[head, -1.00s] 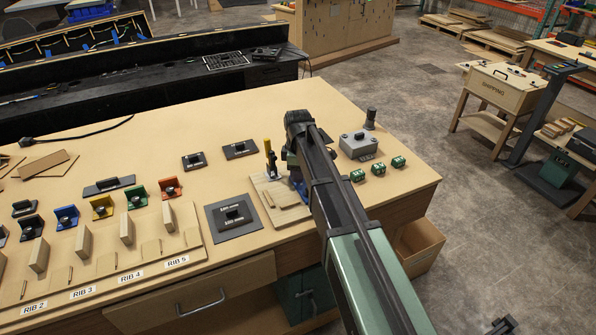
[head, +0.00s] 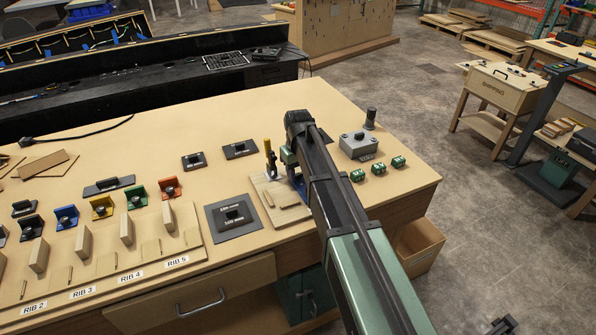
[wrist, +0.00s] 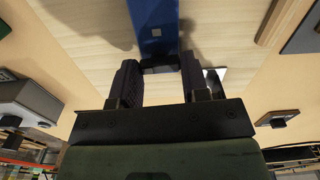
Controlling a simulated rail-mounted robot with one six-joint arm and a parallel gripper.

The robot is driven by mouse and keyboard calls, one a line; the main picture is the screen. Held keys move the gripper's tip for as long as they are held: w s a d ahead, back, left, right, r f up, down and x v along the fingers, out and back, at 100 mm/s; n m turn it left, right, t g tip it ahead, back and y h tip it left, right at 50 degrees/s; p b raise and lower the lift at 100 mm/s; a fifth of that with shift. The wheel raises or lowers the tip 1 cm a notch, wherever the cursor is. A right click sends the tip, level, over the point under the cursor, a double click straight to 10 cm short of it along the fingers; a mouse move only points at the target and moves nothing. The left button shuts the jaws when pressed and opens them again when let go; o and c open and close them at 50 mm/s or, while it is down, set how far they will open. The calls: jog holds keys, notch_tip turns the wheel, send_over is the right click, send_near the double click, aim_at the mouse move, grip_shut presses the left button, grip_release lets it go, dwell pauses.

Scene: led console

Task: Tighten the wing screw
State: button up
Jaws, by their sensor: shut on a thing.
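In the wrist view, my gripper (wrist: 160,76) has its two dark fingers on either side of a small black part, which I take to be the wing screw (wrist: 160,64). The part sits at the end of a blue bracket (wrist: 154,25). The fingers hide most of the screw, so its angle and how far in it sits cannot be told. In the head view, my arm hides the fingertips and the screw. The gripper end is over the right side of a light wooden board (head: 271,209) on the bench.
A grey box (head: 358,146) and several small green blocks (head: 378,169) are to the right. A dark plate (head: 230,217) lies left of the board. The bench top behind is mostly clear.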

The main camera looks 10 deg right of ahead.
aim_at(298, 174)
jog(key=m, duration=0.4)
jog(key=shift+m, duration=2)
jog(key=o, duration=0.9)
jog(key=shift+o, duration=0.2)
notch_tip(298, 174, up, 11)
jog(key=p, duration=1)
jog(key=shift+p, duration=0.4)
